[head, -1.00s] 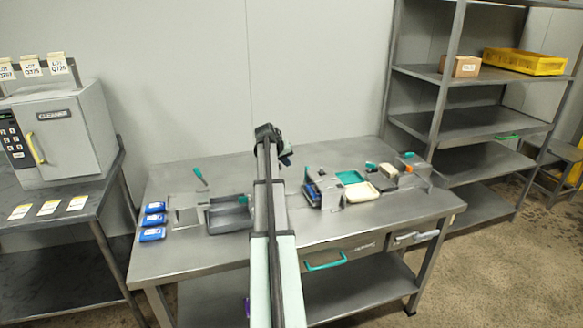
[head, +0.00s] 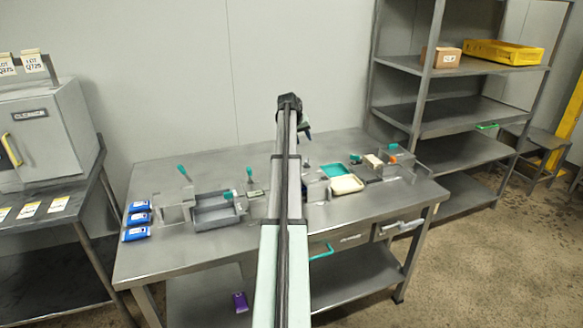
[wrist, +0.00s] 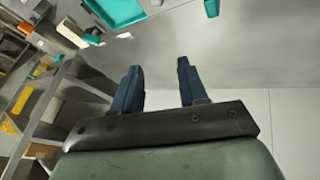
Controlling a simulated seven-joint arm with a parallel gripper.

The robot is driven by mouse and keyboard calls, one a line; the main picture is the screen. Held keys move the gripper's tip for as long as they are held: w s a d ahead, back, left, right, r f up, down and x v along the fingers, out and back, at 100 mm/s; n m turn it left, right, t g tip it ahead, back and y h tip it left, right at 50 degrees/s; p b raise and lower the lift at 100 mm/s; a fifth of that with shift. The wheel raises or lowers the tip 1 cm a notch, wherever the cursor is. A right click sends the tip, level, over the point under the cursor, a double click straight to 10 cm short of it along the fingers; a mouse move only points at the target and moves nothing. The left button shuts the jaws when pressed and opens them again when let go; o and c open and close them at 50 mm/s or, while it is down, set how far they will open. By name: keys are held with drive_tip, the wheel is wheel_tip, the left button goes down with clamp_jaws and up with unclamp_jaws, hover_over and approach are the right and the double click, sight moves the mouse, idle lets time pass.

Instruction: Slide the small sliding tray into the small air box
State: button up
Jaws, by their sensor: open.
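My gripper (head: 304,128) is raised above the back of the steel table, right of the table's middle. In the wrist view its two dark blue fingers (wrist: 159,68) stand apart with nothing between them. I cannot tell for certain which part is the small sliding tray or the small air box. A grey open tray (head: 217,213) sits on the left half of the table, beside an upright metal bracket-like box (head: 173,208). A teal tray (head: 334,171) and a cream tray (head: 347,184) lie right of my arm. My arm hides part of the table's middle.
Several blue packs (head: 138,219) lie at the table's left edge. Small metal fixtures (head: 398,160) crowd the right end. An autoclave (head: 45,125) stands left, shelving (head: 450,120) right. The back of the table is mostly clear.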

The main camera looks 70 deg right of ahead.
drive_tip(key=w+d+n+t+y, duration=0.1)
drive_tip(key=w+d+y, duration=0.2)
drive_tip(key=w+y, duration=0.1)
drive_tip(key=a+f, duration=0.1)
drive_tip(key=f, duration=0.3)
drive_tip(key=a+f+n+y, duration=0.1)
drive_tip(key=a+f, duration=0.1)
drive_tip(key=f, duration=0.3)
drive_tip(key=a+f+n+y, duration=0.1)
drive_tip(key=f, duration=0.4)
drive_tip(key=shift+a+f, duration=0.15)
drive_tip(key=shift+a, duration=0.15)
clamp_jaws()
idle(0.3)
